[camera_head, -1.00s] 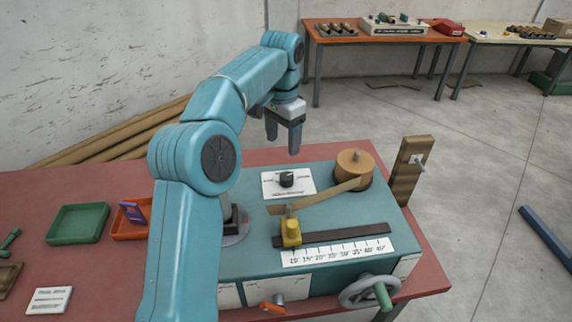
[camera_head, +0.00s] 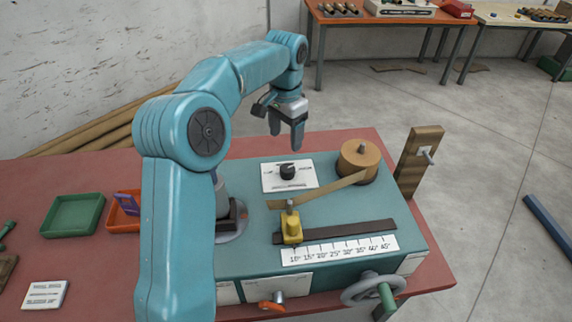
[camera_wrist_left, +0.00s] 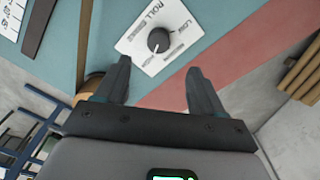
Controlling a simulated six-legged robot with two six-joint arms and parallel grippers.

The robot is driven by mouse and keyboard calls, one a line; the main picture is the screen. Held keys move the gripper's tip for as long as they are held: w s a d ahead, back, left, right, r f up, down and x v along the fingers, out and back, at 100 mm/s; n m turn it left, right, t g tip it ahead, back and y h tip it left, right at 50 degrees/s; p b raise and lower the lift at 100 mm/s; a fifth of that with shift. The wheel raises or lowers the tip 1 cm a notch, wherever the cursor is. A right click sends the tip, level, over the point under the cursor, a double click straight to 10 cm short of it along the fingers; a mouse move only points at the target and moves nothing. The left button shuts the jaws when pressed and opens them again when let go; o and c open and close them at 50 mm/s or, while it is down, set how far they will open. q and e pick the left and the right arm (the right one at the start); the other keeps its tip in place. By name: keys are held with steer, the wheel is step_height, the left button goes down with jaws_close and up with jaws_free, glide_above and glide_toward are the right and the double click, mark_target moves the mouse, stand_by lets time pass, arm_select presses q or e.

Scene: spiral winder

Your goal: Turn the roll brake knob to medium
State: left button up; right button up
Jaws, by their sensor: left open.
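The roll brake knob (camera_head: 288,171) is a black round knob on a white label plate (camera_head: 270,184) on top of the teal winder. The pointer's exact setting is hard to tell. My left gripper (camera_head: 288,143) is open and empty above the knob, fingers pointing down. In the left wrist view the knob lies beyond and between the fingertips (camera_wrist_left: 158,72), not touched. My right gripper is not in view.
A paper roll (camera_head: 357,165) with a strip stands right of the knob. A yellow slider (camera_head: 291,228) sits by the angle scale (camera_head: 340,252). A wooden post (camera_head: 418,160) rises at the right. A handwheel (camera_head: 372,290) is at the front. A green tray (camera_head: 72,216) lies left.

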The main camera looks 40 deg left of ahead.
mark_target(288, 167)
arm_select(q)
steer(key=f, duration=0.7)
steer(key=f+p, duration=0.1)
steer(key=f, duration=0.3)
steer(key=shift+w+f, duration=0.2)
steer(key=shift+w, duration=0.2)
steer(key=shift+w+d+f, duration=0.1)
steer(key=shift+f, duration=0.1)
steer(key=shift+d, duration=0.1)
steer(key=shift+s+r, duration=0.2)
steer(key=shift+s, duration=0.2)
steer(key=shift+w+f, duration=0.1)
steer(key=shift+w, duration=0.1)
steer(key=c, duration=1.1)
steer(key=shift+o, duration=0.2)
